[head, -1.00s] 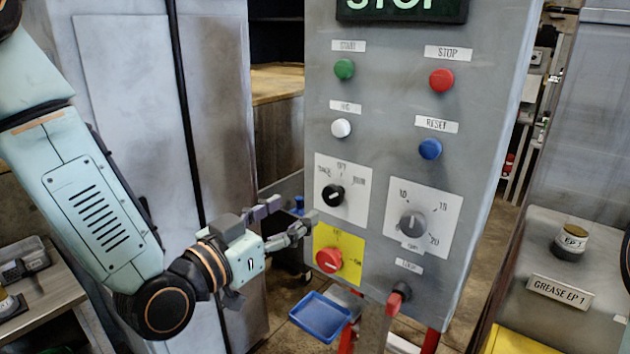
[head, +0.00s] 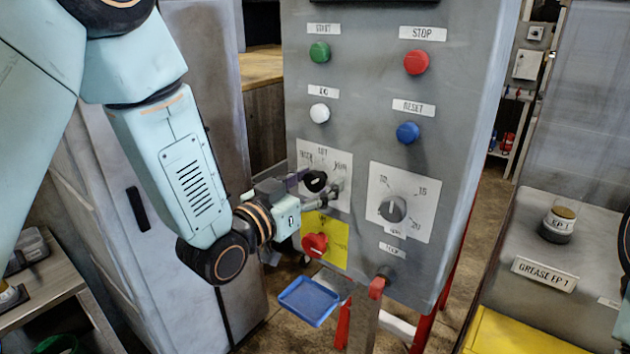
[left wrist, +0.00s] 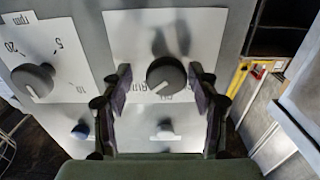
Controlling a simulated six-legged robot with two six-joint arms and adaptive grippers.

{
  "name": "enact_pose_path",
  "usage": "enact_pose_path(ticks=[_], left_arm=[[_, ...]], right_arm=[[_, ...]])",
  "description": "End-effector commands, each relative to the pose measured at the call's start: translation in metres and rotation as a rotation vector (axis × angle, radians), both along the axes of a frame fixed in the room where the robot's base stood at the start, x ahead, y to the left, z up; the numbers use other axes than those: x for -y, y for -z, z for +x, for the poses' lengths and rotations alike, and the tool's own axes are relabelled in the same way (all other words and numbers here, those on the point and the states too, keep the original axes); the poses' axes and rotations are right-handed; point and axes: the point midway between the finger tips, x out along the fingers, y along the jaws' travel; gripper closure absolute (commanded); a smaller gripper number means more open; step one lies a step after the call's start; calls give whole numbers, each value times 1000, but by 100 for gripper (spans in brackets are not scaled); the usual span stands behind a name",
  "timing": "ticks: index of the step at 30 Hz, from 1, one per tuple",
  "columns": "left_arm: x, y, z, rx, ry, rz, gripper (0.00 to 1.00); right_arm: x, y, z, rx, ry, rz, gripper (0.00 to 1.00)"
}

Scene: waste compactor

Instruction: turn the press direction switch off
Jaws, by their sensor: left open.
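The press direction switch is a black round knob (head: 315,181) on a white plate (head: 341,163) at the left of the grey control panel. In the left wrist view the knob (left wrist: 168,76) shows a white pointer mark toward the lower left, near lettering partly hidden by a finger. My left gripper (head: 312,190) is open at the panel. In the wrist view its two fingers (left wrist: 160,84) stand one on each side of the knob, with a gap visible to each side. Whether a fingertip touches the plate cannot be told. My right gripper is not in view.
Just below is a red knob (head: 315,244) on a yellow plate. A grey rpm dial (head: 393,208) is to the right. Green, red, white and blue buttons sit above. A blue tray (head: 308,301) lies below the panel.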

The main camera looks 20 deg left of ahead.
Motion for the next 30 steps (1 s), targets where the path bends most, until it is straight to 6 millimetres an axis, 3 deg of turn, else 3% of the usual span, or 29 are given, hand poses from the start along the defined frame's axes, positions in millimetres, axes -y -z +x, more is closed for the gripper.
enact_pose_path(ticks=[5,24,30], left_arm=[[0,0,0,-1,-1,-1,40],[0,1,-1,-3,0,1,93],[0,1,-1,-8,0,-12,93]], right_arm=[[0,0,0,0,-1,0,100],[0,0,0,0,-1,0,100],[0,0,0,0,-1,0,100]])
